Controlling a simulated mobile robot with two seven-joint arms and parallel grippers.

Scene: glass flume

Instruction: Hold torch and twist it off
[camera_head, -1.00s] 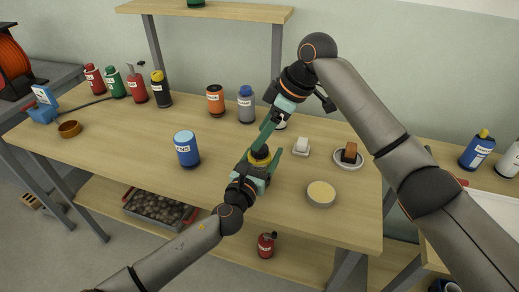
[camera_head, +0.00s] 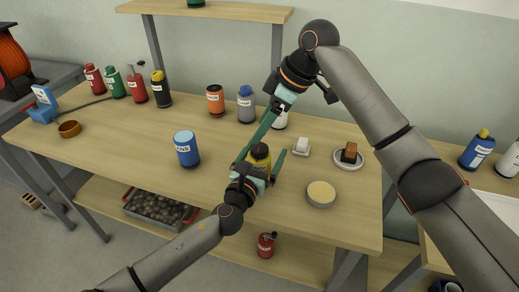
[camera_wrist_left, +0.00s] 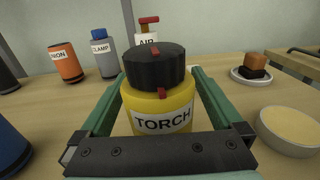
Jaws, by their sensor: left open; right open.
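The torch is a yellow cylinder with a black ribbed cap; it stands upright on the table (camera_head: 110,125) in the head view (camera_head: 259,160). The left wrist view shows it close up with its TORCH label (camera_wrist_left: 160,112) and red marks on the cap and just below it. My left gripper (camera_head: 262,158) is open, with one finger on each side of the torch's body. In the wrist view gaps show between body and fingers. My right gripper (camera_head: 275,116) is open above and behind the torch, reaching down from the upper right. Its fingertips are hard to make out.
A blue can (camera_head: 186,149) stands left of the torch. An orange can (camera_head: 215,99) and a grey bottle (camera_head: 246,104) stand behind. A cream-topped round dish (camera_head: 320,194), a small white block (camera_head: 301,147) and a plate with a brown block (camera_head: 348,160) are to the right.

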